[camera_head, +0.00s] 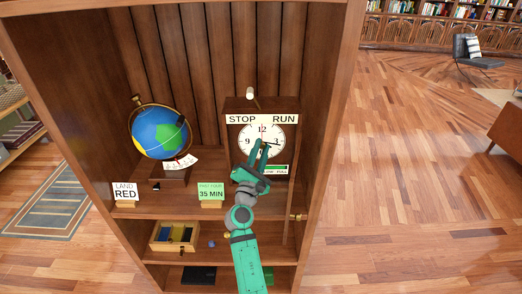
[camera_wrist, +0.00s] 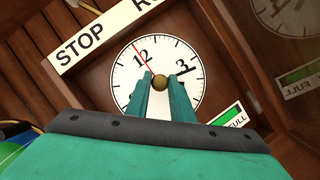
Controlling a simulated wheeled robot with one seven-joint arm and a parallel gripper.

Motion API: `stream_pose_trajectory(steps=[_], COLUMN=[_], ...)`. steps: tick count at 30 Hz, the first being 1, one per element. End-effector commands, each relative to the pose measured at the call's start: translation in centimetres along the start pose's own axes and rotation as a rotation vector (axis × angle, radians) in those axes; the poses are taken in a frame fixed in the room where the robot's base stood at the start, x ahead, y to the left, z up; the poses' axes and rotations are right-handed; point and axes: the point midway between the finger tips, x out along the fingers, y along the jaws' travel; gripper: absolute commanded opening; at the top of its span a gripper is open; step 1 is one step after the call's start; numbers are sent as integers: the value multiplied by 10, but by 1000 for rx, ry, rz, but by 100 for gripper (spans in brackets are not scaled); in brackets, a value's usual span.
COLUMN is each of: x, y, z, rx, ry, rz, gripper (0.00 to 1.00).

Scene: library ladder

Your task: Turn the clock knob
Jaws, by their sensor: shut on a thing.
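The clock (camera_head: 248,134) stands in a wooden case on the shelf, with a white face and a STOP/RUN sign (camera_head: 262,119) above it. In the wrist view the clock face (camera_wrist: 124,80) appears tilted, with a thin red hand near 12 and a black hand toward 3. A round brass knob (camera_wrist: 160,83) sits at the face's centre. My gripper (camera_head: 262,148) reaches up to the face. Its green fingers are shut on the knob, one on each side. The lower part of the face is hidden by the gripper.
A globe (camera_head: 160,133) stands on the left of the shelf. A LAND RED card (camera_head: 124,192) and a 35 MIN card (camera_head: 210,192) stand along the front. A green FULL gauge (camera_wrist: 226,118) is beside the face. The cabinet's right wall (camera_head: 325,120) is close.

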Motion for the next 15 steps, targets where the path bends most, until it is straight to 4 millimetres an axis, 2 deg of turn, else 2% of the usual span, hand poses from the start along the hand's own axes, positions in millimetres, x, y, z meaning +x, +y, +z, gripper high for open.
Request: stream_pose_trajectory(steps=[15], x=[0], y=[4], z=[0], rx=[456], ry=[1], rz=[-188], gripper=[0])
